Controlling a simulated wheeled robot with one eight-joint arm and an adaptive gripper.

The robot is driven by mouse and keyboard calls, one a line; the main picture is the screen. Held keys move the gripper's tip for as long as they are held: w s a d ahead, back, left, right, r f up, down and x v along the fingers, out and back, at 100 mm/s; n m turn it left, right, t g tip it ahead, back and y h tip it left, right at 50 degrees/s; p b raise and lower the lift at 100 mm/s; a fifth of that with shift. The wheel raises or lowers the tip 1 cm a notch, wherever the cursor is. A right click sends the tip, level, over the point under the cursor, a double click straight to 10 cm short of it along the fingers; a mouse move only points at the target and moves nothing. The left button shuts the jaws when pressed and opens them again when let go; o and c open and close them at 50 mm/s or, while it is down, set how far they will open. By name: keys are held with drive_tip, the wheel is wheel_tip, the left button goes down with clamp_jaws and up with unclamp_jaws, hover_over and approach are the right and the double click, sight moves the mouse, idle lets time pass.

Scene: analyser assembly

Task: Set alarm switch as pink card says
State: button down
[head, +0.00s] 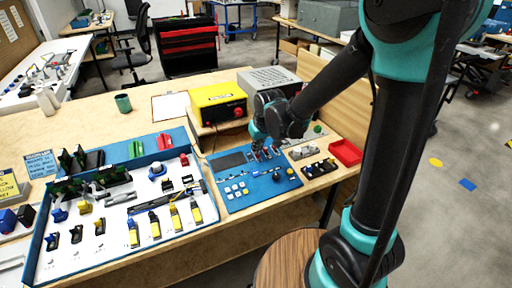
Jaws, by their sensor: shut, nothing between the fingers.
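The blue control panel (232,204) lies on the wooden bench in front of the yellow box. It carries a dark screen, several white and yellow buttons, round knobs and a row of small switches (266,154) near its top right. Which of these is the alarm switch is too small to tell, and the switch positions cannot be read. I cannot make out a pink card. My gripper (258,142) is shut and empty, pointing down at the upper edge of the panel by the switches. Whether it touches one cannot be told; my wrist hides part of the area behind.
A yellow box with a red button (216,97) and a grey box (268,77) stand behind the panel. A white parts tray (112,243) is left. A red bin (346,152) and a black block of knobs (319,169) are right.

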sight(251, 145)
drive_tip(key=w, duration=0.1)
drive_tip(key=w+a, duration=0.1)
drive_tip(key=w+a+r, duration=0.1)
drive_tip(key=shift+w, duration=0.35)
drive_tip(key=v, duration=1)
drive_tip(key=shift+s, duration=0.2)
drive_tip(key=shift+d+f, duration=0.1)
drive_tip(key=s+d+f+m, duration=0.2)
drive_tip(key=s+d+f, duration=0.2)
drive_tip(key=d, duration=0.4)
drive_tip(key=s+d+f+m+h, duration=0.1)
drive_tip(key=s+d+f+m, duration=0.1)
drive_tip(key=s+d+f, duration=0.2)
drive_tip(key=s+d+f+m+h, duration=0.1)
drive_tip(key=s+d+f+m, duration=0.1)
drive_tip(key=s+d, duration=0.5)
drive_tip(key=d+f, duration=0.1)
drive_tip(key=d, duration=0.4)
drive_tip(key=shift+s+f+t, duration=0.35)
drive_tip(key=shift+f+t, duration=0.05)
